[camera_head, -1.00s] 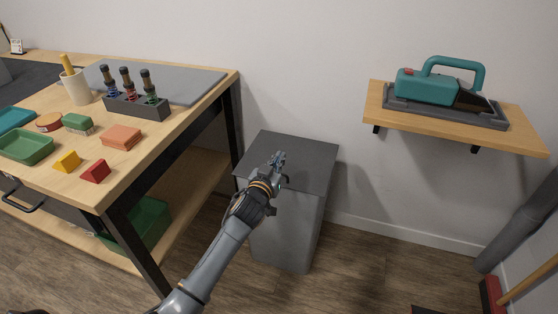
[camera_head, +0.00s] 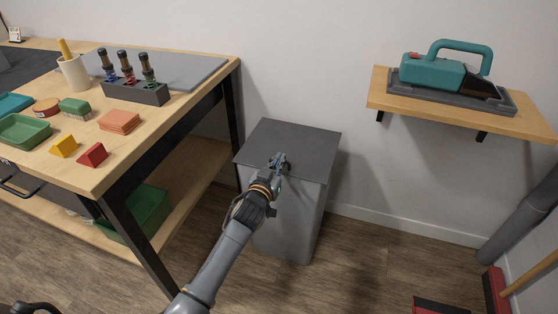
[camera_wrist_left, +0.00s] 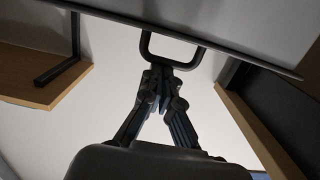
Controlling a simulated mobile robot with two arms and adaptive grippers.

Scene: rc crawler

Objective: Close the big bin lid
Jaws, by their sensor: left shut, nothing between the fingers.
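The big grey bin (camera_head: 290,232) stands on the floor between the workbench and the wall shelf. Its dark grey lid (camera_head: 308,143) lies over the top and looks flat; I cannot tell whether a small gap remains under it. My left gripper (camera_head: 279,160) is shut and empty at the lid's front edge, partly covering it. In the left wrist view, the shut fingertips (camera_wrist_left: 161,73) are close to a black loop handle (camera_wrist_left: 171,52) below a grey panel edge; contact is unclear.
The wooden workbench (camera_head: 185,140) stands close to the bin's left. A wall shelf (camera_head: 440,107) with a teal handheld vacuum (camera_head: 440,75) is at the right. Red-and-black items (camera_head: 495,291) lie at the lower right.

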